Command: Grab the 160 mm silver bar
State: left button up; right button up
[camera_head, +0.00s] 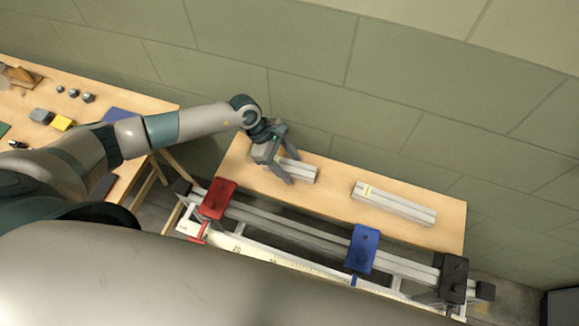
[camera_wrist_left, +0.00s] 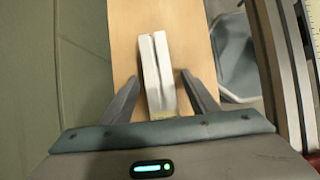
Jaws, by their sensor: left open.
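A shorter silver bar (camera_head: 302,170) lies on the wooden bench at my left gripper. A longer silver bar (camera_head: 398,205) with a yellow label lies to its right on the same bench. I cannot read which one is 160 mm. My left gripper (camera_head: 284,163) is open at the shorter bar, with one finger on each side of it. In the left wrist view, this bar (camera_wrist_left: 154,65) runs between the open fingers of the gripper (camera_wrist_left: 159,78), with gaps on both sides. Its near end is partly hidden by the palm. My right gripper is not in view.
The bench (camera_head: 335,199) stands against a green wall. In front of it is a rail with a red clamp (camera_head: 217,198), a blue clamp (camera_head: 361,248), a black block (camera_head: 453,277) and a ruler scale. Another table (camera_head: 87,80) at left holds small parts.

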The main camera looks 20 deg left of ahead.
aim_at(300, 169)
pick_arm(q)
jog(key=c, duration=1.3)
jog(key=shift+r, duration=0.15)
jog(key=shift+r+b, duration=0.45)
jog(key=r+b, duration=0.1)
jog(key=d+r+b, duration=0.1)
jog(key=r, duration=0.1)
jog(key=shift+s+r, duration=0.1)
jog(key=shift+s, duration=0.05)
jog(key=shift+s+d+r+b, duration=0.7)
jog(key=shift+d+r, duration=0.4)
jog(key=shift+d, duration=0.5)
jog(key=shift+s+d+r+b, duration=0.55)
jog(key=shift+s+d+r, duration=0.25)
jog(key=shift+d+r, duration=0.6)
jog(key=shift+s+d+r+b, duration=0.6)
jog(key=shift+s+d+r, duration=0.2)
jog(key=shift+d, duration=1)
